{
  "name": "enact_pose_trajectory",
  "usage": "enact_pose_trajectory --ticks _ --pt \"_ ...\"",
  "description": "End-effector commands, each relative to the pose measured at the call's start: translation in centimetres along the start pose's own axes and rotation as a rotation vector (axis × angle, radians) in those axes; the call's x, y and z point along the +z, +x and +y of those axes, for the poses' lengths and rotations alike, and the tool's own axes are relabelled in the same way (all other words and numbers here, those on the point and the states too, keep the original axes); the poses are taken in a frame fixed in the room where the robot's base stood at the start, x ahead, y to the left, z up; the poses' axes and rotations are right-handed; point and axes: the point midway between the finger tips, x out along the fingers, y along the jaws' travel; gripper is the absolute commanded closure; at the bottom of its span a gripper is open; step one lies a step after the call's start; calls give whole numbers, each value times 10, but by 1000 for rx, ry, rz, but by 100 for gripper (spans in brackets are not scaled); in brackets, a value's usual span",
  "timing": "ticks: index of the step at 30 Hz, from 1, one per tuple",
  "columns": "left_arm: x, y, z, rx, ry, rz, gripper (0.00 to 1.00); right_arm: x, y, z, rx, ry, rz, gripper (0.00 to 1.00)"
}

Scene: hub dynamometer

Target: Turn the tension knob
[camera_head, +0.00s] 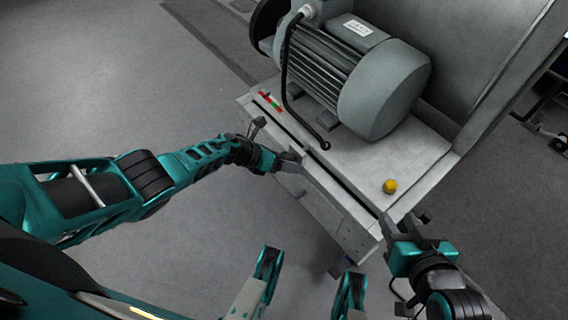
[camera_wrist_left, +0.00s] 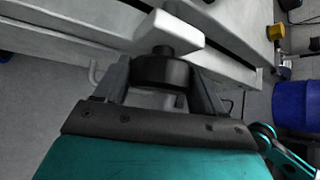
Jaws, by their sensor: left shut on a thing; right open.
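The tension knob (camera_wrist_left: 162,72) is a dark round knob on the front side of the grey dynamometer bench (camera_head: 425,165). In the left wrist view it sits between the two fingers of my left gripper (camera_wrist_left: 160,90), which is shut on it. In the head view my left gripper (camera_head: 288,163) is at the bench's front edge and the knob is not clearly visible there. My right gripper (camera_head: 388,228) is open near the right front corner of the bench, apart from the knob.
A large grey motor (camera_head: 355,75) stands on the bench, with a black bent lever (camera_head: 322,143) in front. A yellow knob (camera_head: 390,186) sits on the bench top at the right. A small red and green panel (camera_head: 270,101) is at the left end. Grey floor (camera_head: 120,80) lies open at left.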

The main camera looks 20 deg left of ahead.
Motion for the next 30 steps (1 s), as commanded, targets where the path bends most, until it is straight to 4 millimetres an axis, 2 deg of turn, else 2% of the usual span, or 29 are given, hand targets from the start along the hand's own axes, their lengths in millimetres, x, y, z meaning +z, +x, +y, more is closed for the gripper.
enact_pose_trajectory --ticks 16,17,18,23,30 --pt "0 0 0 -21 -23 0 61 -1 1 2 2 -2 4 57" --pt "0 0 0 -21 -23 0 29 -1 1 2 2 -2 4 57" --pt "0 0 0 -21 -22 0 25 0 1 2 3 -3 4 57" --pt "0 0 0 -20 -21 0 10 2 1 2 3 -2 0 57" --pt "0 -1 0 -20 -21 0 10 3 -1 2 4 -2 -4 57"
